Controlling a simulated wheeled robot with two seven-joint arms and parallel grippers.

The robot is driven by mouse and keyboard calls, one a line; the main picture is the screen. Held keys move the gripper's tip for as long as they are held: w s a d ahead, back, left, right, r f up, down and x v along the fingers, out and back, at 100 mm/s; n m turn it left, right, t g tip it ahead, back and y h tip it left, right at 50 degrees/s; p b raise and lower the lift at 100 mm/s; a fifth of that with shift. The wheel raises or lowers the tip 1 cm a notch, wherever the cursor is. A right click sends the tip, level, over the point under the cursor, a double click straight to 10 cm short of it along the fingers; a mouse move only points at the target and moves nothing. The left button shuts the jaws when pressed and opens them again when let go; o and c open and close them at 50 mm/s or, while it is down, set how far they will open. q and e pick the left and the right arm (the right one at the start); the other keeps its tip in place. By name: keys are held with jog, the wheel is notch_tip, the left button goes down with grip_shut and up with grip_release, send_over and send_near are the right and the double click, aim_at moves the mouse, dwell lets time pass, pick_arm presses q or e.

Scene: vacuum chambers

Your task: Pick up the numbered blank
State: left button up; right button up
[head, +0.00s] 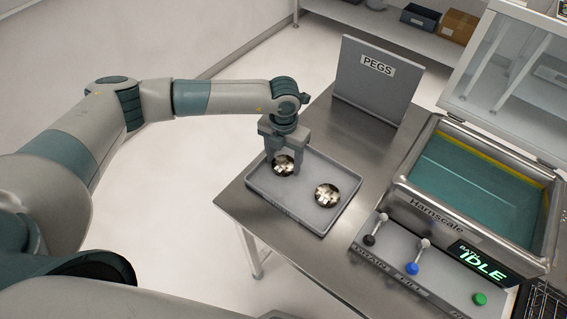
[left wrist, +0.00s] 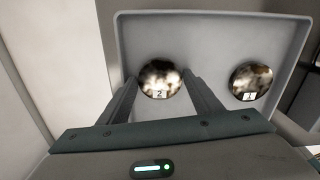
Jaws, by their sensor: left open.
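Two round, shiny, mottled metal blanks lie apart in a shallow grey tray (head: 305,218). The left blank (head: 281,168) carries a small label reading 2 in the left wrist view (left wrist: 161,80). The other blank (head: 327,194) lies to its right; its label in the left wrist view (left wrist: 250,83) is small and seems to read 1. My left gripper (head: 283,172) points down over the left blank, its fingers open. In the left wrist view the fingertips (left wrist: 158,76) appear on either side of that blank. I cannot tell whether they touch it. My right gripper is not in view.
A grey panel marked PEGS (head: 375,85) stands behind the tray on the steel table (head: 325,128). To the right is a bath (head: 475,190) of teal liquid with a raised clear lid. Its front control panel has levers, a green button and an IDLE display (head: 482,264).

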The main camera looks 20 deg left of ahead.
aim_at(287, 165)
pick_arm(q)
jog(key=c, duration=1.1)
jog(key=shift+r, duration=0.1)
jog(key=shift+c, duration=0.2)
jog(key=shift+r+b, duration=0.45)
jog(key=shift+b, duration=0.1)
jog(key=r+b, duration=0.1)
jog(key=d+r+b, duration=0.1)
jog(key=r, duration=0.1)
jog(key=d+r+b, duration=0.5)
jog(key=d+r, duration=0.2)
jog(key=d, duration=0.3)
jog(key=shift+s+d, duration=0.35)
